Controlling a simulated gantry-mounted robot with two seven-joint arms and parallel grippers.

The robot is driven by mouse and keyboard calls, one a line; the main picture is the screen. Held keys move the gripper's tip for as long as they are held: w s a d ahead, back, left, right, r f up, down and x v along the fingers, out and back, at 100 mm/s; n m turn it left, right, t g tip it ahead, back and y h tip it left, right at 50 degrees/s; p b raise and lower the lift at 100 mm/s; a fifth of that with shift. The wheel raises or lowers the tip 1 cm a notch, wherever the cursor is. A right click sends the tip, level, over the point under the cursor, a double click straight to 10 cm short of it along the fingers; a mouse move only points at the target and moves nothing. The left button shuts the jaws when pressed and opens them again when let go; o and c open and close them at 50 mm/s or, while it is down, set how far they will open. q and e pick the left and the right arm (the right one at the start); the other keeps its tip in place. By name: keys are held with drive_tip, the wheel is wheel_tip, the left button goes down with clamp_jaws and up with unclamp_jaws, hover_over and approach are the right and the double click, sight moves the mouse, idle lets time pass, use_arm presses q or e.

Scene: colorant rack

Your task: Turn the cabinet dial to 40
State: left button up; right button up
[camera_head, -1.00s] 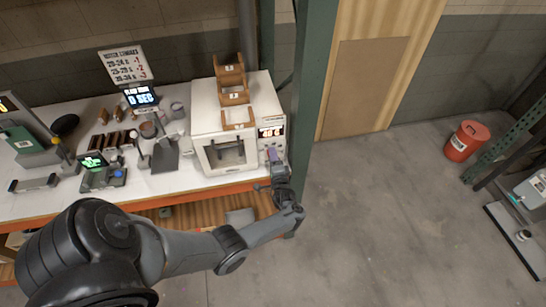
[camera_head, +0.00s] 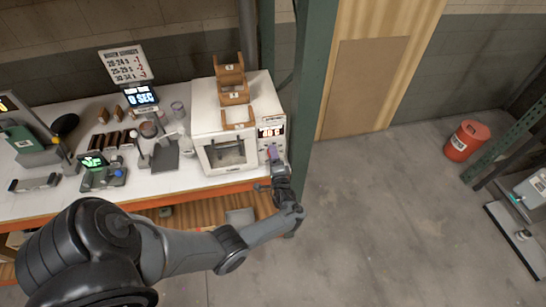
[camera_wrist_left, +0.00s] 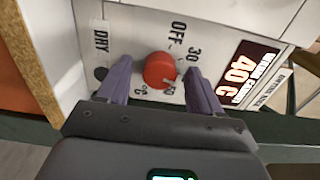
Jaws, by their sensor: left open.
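The white cabinet (camera_head: 205,125) stands at the right end of the bench in the head view. Its red dial (camera_wrist_left: 160,70) shows in the left wrist view, among the marks OFF, 30 and DRY; the lower marks are partly hard to read. A pale line on the dial points down and right, toward a mark that looks like 40. The red-lit display (camera_wrist_left: 246,73) beside it reads 40 C. My left gripper (camera_head: 274,155) is at the cabinet's front right. In the wrist view its two purple fingers (camera_wrist_left: 158,85) are open, one on each side of the dial, with gaps showing.
Wooden holders (camera_head: 230,75) stand on top of the cabinet. A green post (camera_head: 308,90) rises close to its right side. Several bottles, scales and small devices crowd the bench to the left. The floor (camera_head: 370,210) to the right is clear up to a red bin (camera_head: 467,140).

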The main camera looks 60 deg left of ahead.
use_arm(q)
drive_tip(key=v, duration=1)
drive_tip(key=shift+s+d, duration=0.15)
drive_tip(key=shift+d, duration=0.15)
drive_tip(key=shift+p, duration=0.3)
